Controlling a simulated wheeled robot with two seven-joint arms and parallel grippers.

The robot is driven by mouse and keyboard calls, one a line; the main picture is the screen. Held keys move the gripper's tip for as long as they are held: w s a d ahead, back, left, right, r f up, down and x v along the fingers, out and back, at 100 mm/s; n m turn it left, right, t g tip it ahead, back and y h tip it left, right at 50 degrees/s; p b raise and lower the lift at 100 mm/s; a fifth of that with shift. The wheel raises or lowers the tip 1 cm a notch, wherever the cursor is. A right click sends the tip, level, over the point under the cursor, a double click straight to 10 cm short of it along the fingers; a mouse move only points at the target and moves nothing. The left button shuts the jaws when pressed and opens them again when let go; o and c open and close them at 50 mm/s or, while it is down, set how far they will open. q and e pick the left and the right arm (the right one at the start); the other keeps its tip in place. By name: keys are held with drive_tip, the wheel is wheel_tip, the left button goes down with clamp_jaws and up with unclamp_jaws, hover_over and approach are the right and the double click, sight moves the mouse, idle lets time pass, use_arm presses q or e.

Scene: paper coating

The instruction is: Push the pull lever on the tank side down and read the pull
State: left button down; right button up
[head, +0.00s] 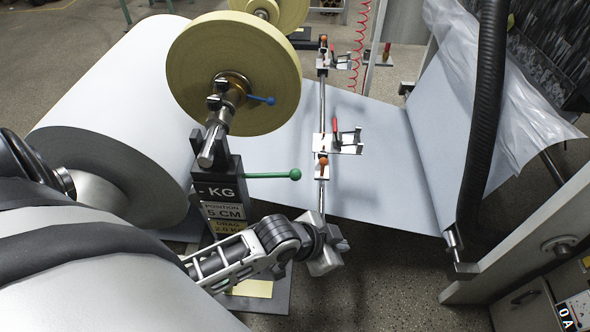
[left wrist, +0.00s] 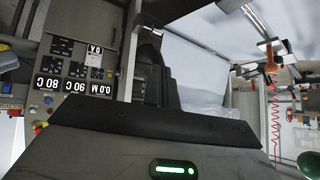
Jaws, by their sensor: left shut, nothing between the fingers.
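A dark post stands left of centre in the head view. Its display (head: 221,191) reads "- KG", above plates marked "POSITION 5 CM" and "DRAG 2.0 K", the last partly hidden. A lever with a green knob (head: 295,174) sticks out level to the right of the post. A shorter blue-knobbed lever (head: 270,101) sits at the yellow roll's hub. My left gripper (head: 332,258) is shut and empty, below and right of the green knob, apart from it. A green ball, likely that knob, shows at the left wrist view's edge (left wrist: 310,163). My right gripper is out of view.
A yellow tape roll (head: 234,65) tops the post, beside a large white paper roll (head: 120,95). A pale web (head: 375,180) runs right, under a rod with clamps and orange knobs (head: 321,160). A black hose (head: 482,120) hangs right. A control panel (left wrist: 75,65) shows upside-down readouts.

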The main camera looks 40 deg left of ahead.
use_arm(q)
drive_tip(key=w+r+m+g, duration=0.2)
drive_tip(key=w+r+m, duration=0.1)
drive_tip(key=w, duration=0.1)
drive_tip(key=m+g+y, duration=0.5)
drive_tip(key=m, duration=0.4)
approach(298, 173)
drive_tip(key=shift+w+f, duration=0.15)
drive_tip(key=shift+f, duration=0.15)
drive_tip(key=shift+f, duration=0.15)
drive_tip(key=shift+a+f, duration=0.15)
drive_tip(key=shift+f, duration=1.55)
drive_tip(key=shift+a+f, duration=0.15)
drive_tip(key=shift+f, duration=1.55)
